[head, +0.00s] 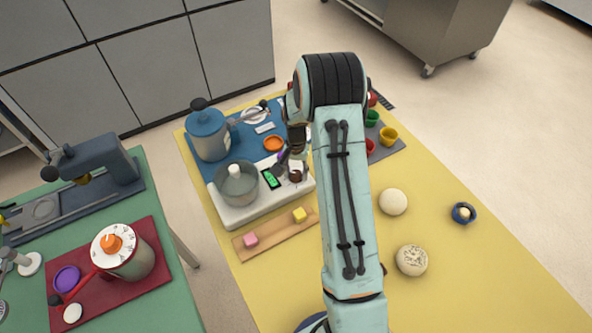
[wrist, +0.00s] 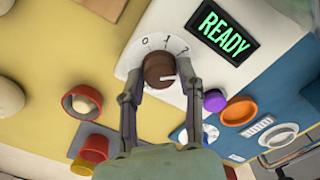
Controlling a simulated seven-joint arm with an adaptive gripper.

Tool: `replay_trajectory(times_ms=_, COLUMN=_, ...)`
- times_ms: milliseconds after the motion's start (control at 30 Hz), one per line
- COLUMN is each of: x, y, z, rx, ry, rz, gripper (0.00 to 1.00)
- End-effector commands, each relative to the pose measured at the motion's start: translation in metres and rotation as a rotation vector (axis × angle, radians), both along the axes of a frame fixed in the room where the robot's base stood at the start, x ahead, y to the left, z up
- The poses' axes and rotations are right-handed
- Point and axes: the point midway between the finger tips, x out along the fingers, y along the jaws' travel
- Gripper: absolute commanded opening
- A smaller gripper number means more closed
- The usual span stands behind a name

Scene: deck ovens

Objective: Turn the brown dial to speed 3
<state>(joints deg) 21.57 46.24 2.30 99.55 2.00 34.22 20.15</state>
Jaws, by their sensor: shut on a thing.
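The brown dial (wrist: 157,70) sits on the white front of the mixer base (head: 240,214), within a white ring printed 0, 1 and 2. In the wrist view my gripper (wrist: 159,74) is shut on the dial, one finger on either side. The dial's white pointer line points right, past the 2, toward the right finger. No 3 is readable; that part of the ring is partly covered by the finger. In the head view my gripper (head: 297,150) is over the base's right end. The display (wrist: 224,33) reads READY in green.
A glass-like bowl with a white knob (head: 238,183) stands on the base, left of the display. A blue-lidded pot (head: 208,132) is behind it. A wooden board (head: 272,236) with pink and yellow blocks lies in front. A purple button (wrist: 214,100) is near the right finger.

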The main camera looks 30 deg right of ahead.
Motion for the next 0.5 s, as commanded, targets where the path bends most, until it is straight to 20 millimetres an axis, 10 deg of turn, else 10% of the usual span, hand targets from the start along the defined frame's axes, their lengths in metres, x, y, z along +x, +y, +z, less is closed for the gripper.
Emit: replay_trajectory(times_ms=500, x=0.0005, y=0.0002, z=-0.0014, rx=0.0, ry=-0.001, rz=-0.103, gripper=0.0)
